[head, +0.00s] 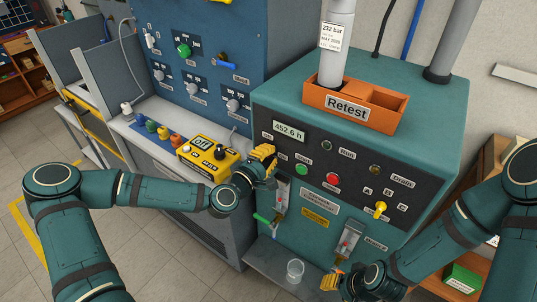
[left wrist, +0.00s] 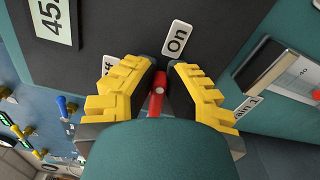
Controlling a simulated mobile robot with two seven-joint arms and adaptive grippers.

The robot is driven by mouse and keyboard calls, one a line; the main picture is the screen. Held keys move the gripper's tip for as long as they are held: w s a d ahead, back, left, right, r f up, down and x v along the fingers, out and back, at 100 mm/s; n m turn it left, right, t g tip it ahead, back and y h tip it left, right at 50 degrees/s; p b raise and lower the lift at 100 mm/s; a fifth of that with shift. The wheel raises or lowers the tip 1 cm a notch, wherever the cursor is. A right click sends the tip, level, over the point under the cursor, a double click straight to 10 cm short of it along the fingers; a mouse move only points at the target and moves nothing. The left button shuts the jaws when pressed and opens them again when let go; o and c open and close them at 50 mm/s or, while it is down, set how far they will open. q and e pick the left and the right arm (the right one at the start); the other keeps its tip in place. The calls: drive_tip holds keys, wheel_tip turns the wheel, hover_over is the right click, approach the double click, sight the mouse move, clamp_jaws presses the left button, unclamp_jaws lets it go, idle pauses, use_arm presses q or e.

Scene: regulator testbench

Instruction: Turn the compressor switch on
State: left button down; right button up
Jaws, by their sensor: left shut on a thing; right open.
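The compressor switch is a small red lever (left wrist: 156,103) on the dark panel, seen in the left wrist view. An "On" label (left wrist: 177,39) is just beyond it, and another label is partly hidden behind the left finger. My left gripper (head: 269,154) is shut on the lever, with its yellow fingers (left wrist: 160,74) on both sides of it. In the head view the gripper hides the switch. I cannot tell for sure which position the lever is in. My right gripper (head: 333,280) is open and empty, low in front of the teal compressor cabinet (head: 295,93).
The panel has an hour display (head: 290,132), a green button (head: 302,169), a red button (head: 333,179) and a yellow lever (head: 380,209). An orange "Retest" bin (head: 347,107) stands on top. A white cup (head: 295,268) sits on the low shelf. A yellow box (head: 206,157) is to the left.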

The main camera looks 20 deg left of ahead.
use_arm(q)
drive_tip(key=shift+m, duration=1)
drive_tip(key=shift+f, duration=0.1)
drive_tip(key=c, duration=1)
unclamp_jaws()
drive_tip(key=v, duration=0.7)
drive_tip(key=shift+s, duration=0.2)
